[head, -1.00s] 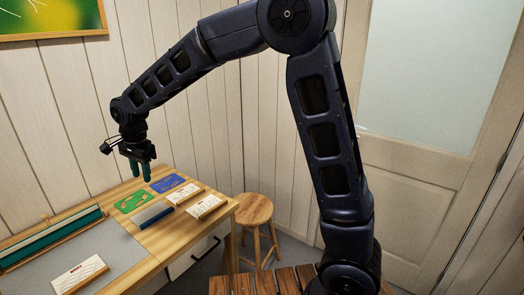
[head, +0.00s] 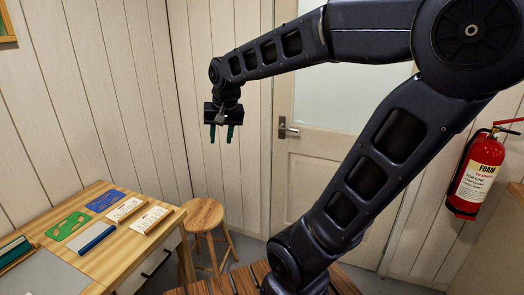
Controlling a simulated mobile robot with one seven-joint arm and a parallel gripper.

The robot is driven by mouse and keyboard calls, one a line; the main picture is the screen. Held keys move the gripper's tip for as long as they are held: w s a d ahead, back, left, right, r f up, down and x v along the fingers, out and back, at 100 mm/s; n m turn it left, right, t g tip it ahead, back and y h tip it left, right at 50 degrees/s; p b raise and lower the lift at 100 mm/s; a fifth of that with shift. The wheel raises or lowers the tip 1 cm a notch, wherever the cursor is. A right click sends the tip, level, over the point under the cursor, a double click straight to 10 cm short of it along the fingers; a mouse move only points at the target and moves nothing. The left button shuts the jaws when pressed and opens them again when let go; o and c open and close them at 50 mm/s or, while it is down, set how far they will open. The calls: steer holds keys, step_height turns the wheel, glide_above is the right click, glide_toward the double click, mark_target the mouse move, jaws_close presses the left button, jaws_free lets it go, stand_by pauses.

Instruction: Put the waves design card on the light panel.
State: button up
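My gripper (head: 221,133) hangs in the air to the right of the table, above and beyond the stool. Its two green fingers point down, apart, with nothing between them. On the table lie a flat green card (head: 67,226) and a flat blue card (head: 104,201), both with line patterns. Two white cards on wooden bases, one left (head: 125,209) and one right (head: 152,219), bear print too small to read. I cannot tell which is the waves card. A grey flat surface (head: 42,275), possibly the light panel, is cut off at the lower left.
A green-lined long tray (head: 14,250) is at the table's left. A round wooden stool (head: 203,214) stands right of the table (head: 150,250). A fire extinguisher (head: 476,178) hangs at right.

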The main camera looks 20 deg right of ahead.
steer(key=s+d+f+n+t+h, duration=0.1)
steer(key=s+d+f+n, duration=0.1)
steer(key=s+d, duration=0.7)
steer(key=shift+d+f, duration=0.35)
steer(key=shift+d, duration=0.05)
